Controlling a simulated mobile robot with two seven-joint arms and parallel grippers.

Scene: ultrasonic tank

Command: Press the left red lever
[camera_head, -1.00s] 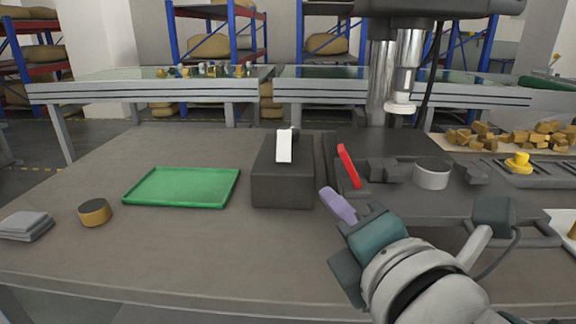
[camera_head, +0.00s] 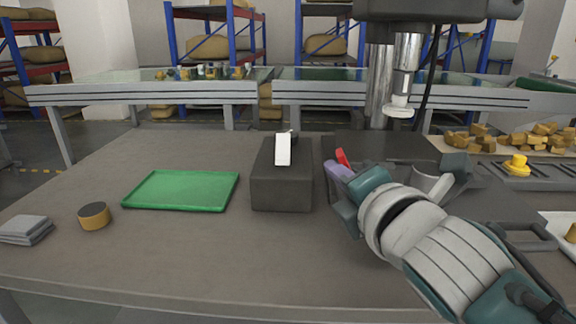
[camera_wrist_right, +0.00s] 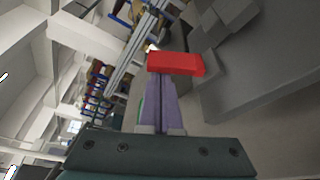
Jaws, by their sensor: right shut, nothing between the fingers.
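The red lever (camera_head: 342,157) stands just right of the dark box in the head view. Only its upper end shows there, the rest being hidden behind my right gripper. My right gripper (camera_head: 339,170) is shut and empty, its purple fingers at the lever. In the right wrist view the red lever (camera_wrist_right: 175,63) lies across the tips of the closed purple fingers (camera_wrist_right: 165,82). I cannot tell whether they touch. No second red lever shows. My left gripper is not in view.
A dark box (camera_head: 281,188) with a white lever (camera_head: 283,149) stands left of my right gripper. A green tray (camera_head: 182,208), a round tan-sided piece (camera_head: 94,216) and grey pads (camera_head: 25,230) lie further left. The table front is clear.

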